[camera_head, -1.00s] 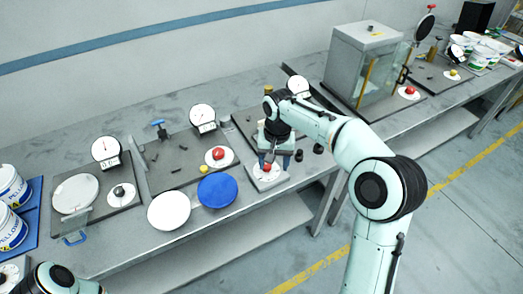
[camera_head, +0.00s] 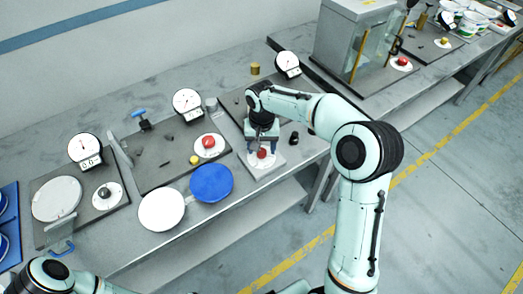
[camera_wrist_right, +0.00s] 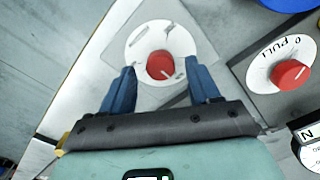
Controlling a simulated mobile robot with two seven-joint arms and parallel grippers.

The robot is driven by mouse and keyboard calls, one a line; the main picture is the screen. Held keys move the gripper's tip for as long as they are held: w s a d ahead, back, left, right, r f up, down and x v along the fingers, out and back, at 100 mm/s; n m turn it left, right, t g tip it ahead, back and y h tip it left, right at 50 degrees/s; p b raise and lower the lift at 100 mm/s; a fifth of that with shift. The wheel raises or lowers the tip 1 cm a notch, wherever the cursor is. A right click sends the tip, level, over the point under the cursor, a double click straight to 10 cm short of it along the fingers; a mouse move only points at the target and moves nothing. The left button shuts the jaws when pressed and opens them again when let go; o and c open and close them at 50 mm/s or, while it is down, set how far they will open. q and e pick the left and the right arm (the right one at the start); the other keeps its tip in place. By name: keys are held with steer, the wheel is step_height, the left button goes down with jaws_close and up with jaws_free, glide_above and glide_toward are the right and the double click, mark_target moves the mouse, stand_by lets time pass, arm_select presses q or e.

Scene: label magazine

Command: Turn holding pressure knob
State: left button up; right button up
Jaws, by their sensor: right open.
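A red knob (camera_head: 262,153) on a round white dial sits on a pale square plate (camera_head: 271,168) at the bench's front edge. In the right wrist view the red knob (camera_wrist_right: 160,65) lies just beyond and between my fingertips. My right gripper (camera_head: 262,150) points down over it; in the wrist view its blue fingers (camera_wrist_right: 160,80) are apart and empty, one on each side of the dial. I cannot tell how high the fingertips are.
Another red knob (camera_head: 208,142) on a white dial stands to the left, with a blue disc (camera_head: 211,183) and a white disc (camera_head: 161,210) in front. Gauges (camera_head: 187,103) stand along the bench. A glass-fronted cabinet (camera_head: 345,45) stands at the back right.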

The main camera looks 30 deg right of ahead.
steer(key=shift+f, duration=0.95)
steer(key=c, duration=1)
steer(key=shift+m, duration=1.1)
steer(key=shift+c, duration=0.2)
steer(key=m, duration=0.3)
steer(key=shift+b, duration=0.35)
arm_select(q)
steer(key=shift+s+f, duration=0.4)
steer(key=shift+f, duration=0.1)
arm_select(e)
steer(key=o, duration=1)
